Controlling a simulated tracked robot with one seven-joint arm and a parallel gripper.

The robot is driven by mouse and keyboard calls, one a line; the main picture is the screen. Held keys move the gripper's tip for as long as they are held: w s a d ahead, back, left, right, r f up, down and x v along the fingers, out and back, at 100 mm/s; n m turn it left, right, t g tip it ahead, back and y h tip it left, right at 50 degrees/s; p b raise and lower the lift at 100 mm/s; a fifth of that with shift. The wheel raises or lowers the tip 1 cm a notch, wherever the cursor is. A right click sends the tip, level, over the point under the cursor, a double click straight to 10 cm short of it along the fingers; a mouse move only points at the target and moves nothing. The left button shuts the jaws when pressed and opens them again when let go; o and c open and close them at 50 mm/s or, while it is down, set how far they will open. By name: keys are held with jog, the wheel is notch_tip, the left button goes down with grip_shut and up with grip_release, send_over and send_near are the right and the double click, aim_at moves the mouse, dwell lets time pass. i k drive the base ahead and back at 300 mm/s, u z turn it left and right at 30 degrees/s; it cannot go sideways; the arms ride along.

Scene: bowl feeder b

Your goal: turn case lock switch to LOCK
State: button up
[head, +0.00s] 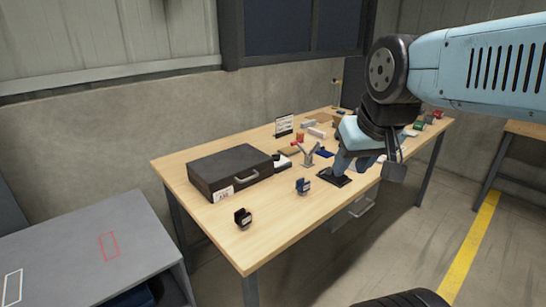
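A dark grey case (228,163) lies shut on the left part of the wooden table, its carrying handle facing the front right. A white label with red and dark print sits at its front corner. Any lock switch on the case is too small to make out. My arm reaches down from the upper right over the middle of the table, to the right of the case and apart from it. My gripper (338,177) seems to be at its lower end, near a dark flat shape. Its fingers cannot be made out.
A grey stand, a sign (284,125) and several small objects stand farther back. A grey bench (75,250) is at lower left.

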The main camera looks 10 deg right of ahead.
aim_at(276, 157)
jog(key=z, duration=2)
jog(key=i, duration=0.1)
jog(key=u, duration=3.75)
jog(key=k, duration=0.9)
jog(key=z, duration=1.3)
jog(key=i, duration=1)
jog(key=z, duration=0.05)
